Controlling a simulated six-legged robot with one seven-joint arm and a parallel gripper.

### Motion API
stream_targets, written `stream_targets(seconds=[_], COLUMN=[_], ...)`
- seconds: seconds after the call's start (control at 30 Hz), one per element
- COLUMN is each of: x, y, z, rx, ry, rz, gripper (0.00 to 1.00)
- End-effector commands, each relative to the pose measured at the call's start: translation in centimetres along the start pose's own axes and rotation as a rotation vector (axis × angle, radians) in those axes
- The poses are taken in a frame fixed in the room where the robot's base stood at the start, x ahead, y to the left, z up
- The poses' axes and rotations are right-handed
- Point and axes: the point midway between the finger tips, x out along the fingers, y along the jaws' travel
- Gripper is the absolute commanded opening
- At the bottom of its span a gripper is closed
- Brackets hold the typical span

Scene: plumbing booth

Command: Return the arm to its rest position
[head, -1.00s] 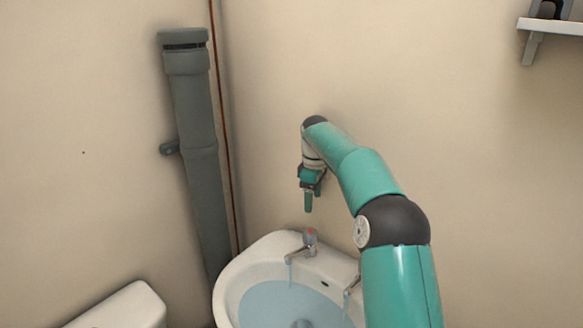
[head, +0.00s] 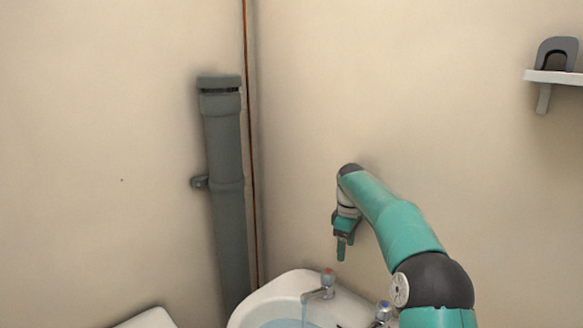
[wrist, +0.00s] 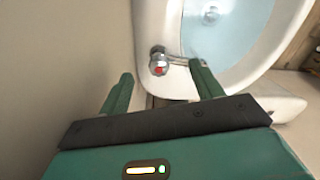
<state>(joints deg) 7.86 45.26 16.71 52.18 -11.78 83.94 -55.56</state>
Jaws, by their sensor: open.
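My teal arm reaches up from the lower right in the head view and bends down at its wrist. My gripper (head: 341,248) points downward above the back rim of the sink, near the red-topped tap (head: 327,286) and apart from it. In the wrist view, the two green fingers of my gripper (wrist: 160,92) are spread wide with nothing held. The red-topped tap (wrist: 159,62) shows beyond and between them.
The white sink (head: 262,299) holds water, and a stream runs from the red-topped tap. A blue-topped tap (head: 383,312) is beside my arm. A grey pipe (head: 226,190) stands left at the corner. A shelf (head: 555,77) is at the upper right. The wall above is clear.

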Motion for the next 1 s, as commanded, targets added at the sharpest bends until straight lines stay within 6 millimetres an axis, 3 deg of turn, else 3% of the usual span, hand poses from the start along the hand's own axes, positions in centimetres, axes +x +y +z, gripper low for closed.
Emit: stream_targets(seconds=[0.13, 0.57, 0.77, 1.0], x=[-0.2, -4.8, -8.0, -11.7], y=[0.1, -3.7, -7.3, -13.9], z=[0.1, 0.7, 2.0, 5.5], rx=[0.004, 0.093, 0.179, 0.345], ry=[0.000, 0.005, 0.019, 0.064], rz=[0.003, 0.069, 0.120, 0.195], gripper=[0.65, 0.65, 0.65, 0.65])
